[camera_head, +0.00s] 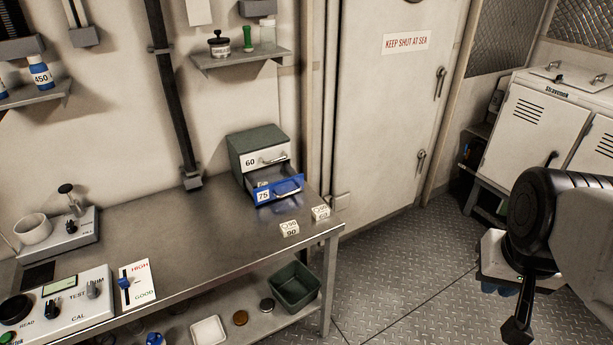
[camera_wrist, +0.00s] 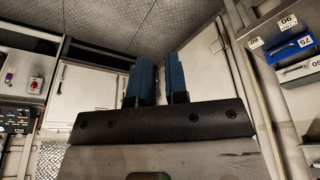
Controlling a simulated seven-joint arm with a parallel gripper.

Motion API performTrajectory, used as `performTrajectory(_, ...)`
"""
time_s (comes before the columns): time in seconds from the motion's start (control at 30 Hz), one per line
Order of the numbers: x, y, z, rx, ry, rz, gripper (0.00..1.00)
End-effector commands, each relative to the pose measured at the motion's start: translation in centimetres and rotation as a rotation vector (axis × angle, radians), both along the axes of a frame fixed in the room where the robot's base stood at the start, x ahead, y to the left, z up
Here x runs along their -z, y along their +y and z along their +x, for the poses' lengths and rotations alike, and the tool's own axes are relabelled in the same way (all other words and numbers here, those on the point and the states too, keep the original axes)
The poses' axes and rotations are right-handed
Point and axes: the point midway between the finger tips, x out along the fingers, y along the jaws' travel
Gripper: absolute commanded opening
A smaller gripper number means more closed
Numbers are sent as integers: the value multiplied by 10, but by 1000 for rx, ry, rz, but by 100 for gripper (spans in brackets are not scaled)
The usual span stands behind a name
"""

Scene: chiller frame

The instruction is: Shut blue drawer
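The blue drawer (camera_head: 278,190), marked 75, stands pulled out from the lower part of a small grey-green cabinet (camera_head: 257,138) on the metal bench. Its front has a handle, and part of its inside shows. The blue drawer (camera_wrist: 290,49) also appears upside down at the right of the wrist view. The white drawer (camera_head: 265,160) above it, marked 60, looks shut or nearly so. My gripper (camera_wrist: 160,64) has two blue fingers apart with nothing between them. In the head view it is at the far right, well away from the cabinet, with its fingertips mostly hidden.
Two small white blocks marked 90 (camera_head: 289,229) (camera_head: 320,212) stand on the bench (camera_head: 190,270) near its right corner, in front of the drawer. A green bin (camera_head: 294,287) sits on the lower shelf. Open floor (camera_head: 400,265) lies between the bench and my arm.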

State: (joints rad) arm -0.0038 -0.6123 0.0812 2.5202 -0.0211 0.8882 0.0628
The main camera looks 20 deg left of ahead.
Motion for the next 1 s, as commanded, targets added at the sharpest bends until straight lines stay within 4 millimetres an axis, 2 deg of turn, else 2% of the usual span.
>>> performTrajectory(0.03,3,2,9,10,-11,1,6)
performTrajectory(0.1,6,4,23,29,-36,4,0)
performTrajectory(0.47,32,34,124,164,-230,78,0)
performTrajectory(0.7,56,68,188,235,-355,182,0)
performTrajectory(1.0,91,122,255,302,-476,367,0)
